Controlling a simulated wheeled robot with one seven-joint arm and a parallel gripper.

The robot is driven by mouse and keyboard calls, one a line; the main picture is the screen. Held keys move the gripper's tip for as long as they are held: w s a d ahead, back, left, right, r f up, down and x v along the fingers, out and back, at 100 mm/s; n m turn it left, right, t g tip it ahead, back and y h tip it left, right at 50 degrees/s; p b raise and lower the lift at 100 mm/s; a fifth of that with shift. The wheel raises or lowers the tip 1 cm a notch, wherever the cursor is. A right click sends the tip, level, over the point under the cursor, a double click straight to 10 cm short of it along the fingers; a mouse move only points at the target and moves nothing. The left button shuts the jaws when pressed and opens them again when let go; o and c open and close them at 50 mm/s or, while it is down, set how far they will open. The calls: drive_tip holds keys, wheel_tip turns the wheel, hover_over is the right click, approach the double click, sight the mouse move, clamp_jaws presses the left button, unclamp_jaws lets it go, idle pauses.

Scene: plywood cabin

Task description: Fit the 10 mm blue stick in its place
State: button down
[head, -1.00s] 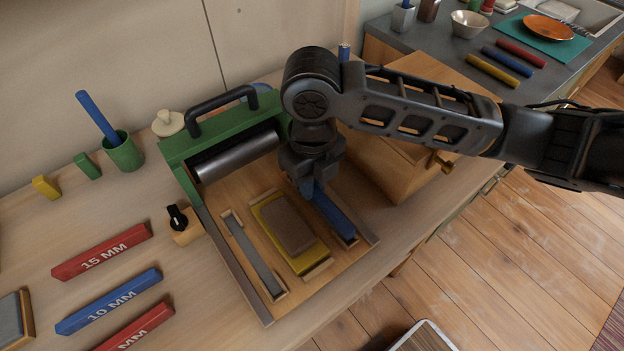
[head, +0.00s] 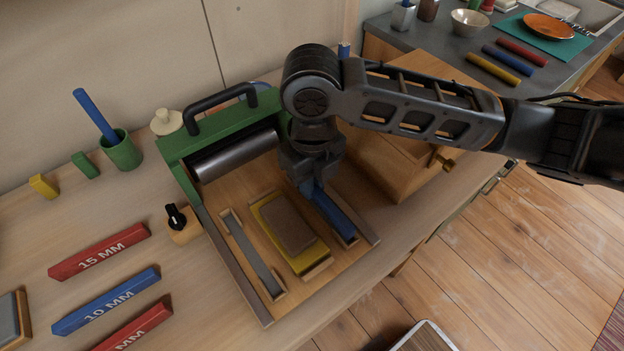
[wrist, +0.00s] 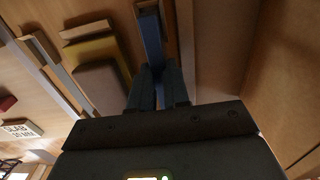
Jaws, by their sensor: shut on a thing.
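A blue stick (head: 333,215) lies lengthwise along the right side of the roller's wooden bed, its near end by a small end block. No lettering shows on it. My gripper (head: 313,188) is shut on its far part; the wrist view shows the stick (wrist: 152,42) running out between my fingers (wrist: 158,88). Whether it sits fully down is unclear. On the bed's left side a grey strip (head: 253,255) lies between two wooden end blocks. Another blue stick (head: 106,302), marked 10 MM, lies on the table at left.
A yellow slab with a brown block (head: 287,225) on it lies mid-bed. The green roller frame (head: 182,150) stands behind. Red sticks (head: 100,252) and a black knob (head: 176,217) are at left. A wooden box (head: 395,160) stands close on the right.

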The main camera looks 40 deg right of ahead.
drive_tip(key=shift+f+b, duration=0.85)
drive_tip(key=shift+b, duration=0.2)
idle(1.4)
drive_tip(key=c, duration=1.5)
unclamp_jaws()
drive_tip(key=shift+o, duration=0.6)
drive_tip(key=o, duration=1)
drive_tip(key=shift+o, duration=0.2)
drive_tip(key=shift+r+p, duration=2.45)
drive_tip(key=shift+r, duration=1.15)
